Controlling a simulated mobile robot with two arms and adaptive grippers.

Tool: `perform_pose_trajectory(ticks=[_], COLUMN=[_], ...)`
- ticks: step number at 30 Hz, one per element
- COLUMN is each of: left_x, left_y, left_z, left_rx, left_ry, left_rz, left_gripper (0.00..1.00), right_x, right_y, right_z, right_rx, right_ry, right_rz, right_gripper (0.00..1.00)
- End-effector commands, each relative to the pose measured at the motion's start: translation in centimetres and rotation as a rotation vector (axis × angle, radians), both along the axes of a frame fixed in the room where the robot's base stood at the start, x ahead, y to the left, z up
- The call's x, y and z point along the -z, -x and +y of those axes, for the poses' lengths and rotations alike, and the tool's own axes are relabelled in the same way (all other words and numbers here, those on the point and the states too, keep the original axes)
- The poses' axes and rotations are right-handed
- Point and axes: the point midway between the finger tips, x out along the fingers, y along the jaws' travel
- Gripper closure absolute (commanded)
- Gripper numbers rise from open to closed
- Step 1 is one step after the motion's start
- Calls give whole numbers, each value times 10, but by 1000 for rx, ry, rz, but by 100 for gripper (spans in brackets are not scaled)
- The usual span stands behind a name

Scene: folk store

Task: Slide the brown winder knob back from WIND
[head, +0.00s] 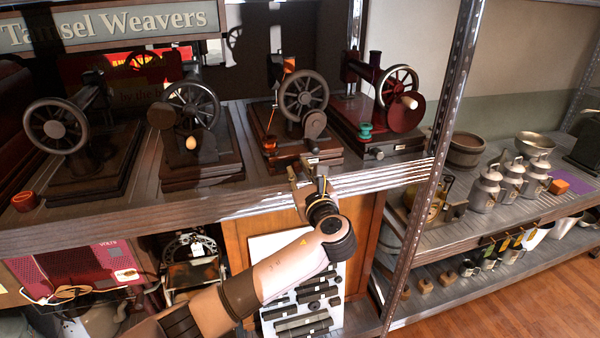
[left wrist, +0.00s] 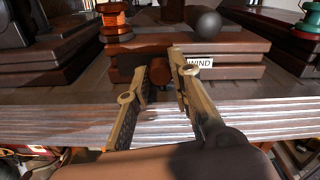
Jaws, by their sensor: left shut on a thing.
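The brown winder knob (left wrist: 160,72) is a small round cylinder on the front of a dark brown wooden base (left wrist: 233,70). My left gripper (left wrist: 158,75) is shut on the knob, one finger on each side. A white WIND label (left wrist: 199,63) is just right of the knob, partly covered by the right finger. In the head view my left gripper (head: 308,178) is at the shelf's front edge, before the third sewing machine (head: 303,95). The knob is hidden there. My right gripper is not in view.
Other sewing machines stand on bases to the left, and a red one (head: 405,115) with a green spool (head: 365,131) to the right. An orange spool (left wrist: 115,20) sits left of the gripper. A metal post (head: 450,100) rises at the right. The shelf edge (head: 130,215) runs beneath.

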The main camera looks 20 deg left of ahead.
Motion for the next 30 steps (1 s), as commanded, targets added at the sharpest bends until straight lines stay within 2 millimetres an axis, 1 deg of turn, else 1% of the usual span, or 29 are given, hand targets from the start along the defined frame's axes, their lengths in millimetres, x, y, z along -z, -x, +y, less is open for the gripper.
perform_pose_trajectory(ticks=[1,6,22,26,30], left_x=[0,0,0,-1,-3], left_y=[0,0,0,5,17], left_z=[0,0,0,9,25], left_rx=[1,1,1,-1,-3], left_ry=[0,0,0,-1,-3], left_rz=[0,0,1,3,4], left_gripper=[88,100,100,100,100], right_x=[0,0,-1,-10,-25], right_y=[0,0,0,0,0], right_z=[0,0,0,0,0], right_rx=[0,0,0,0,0], right_ry=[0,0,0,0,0], right_rz=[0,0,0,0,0], right_gripper=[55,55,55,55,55])
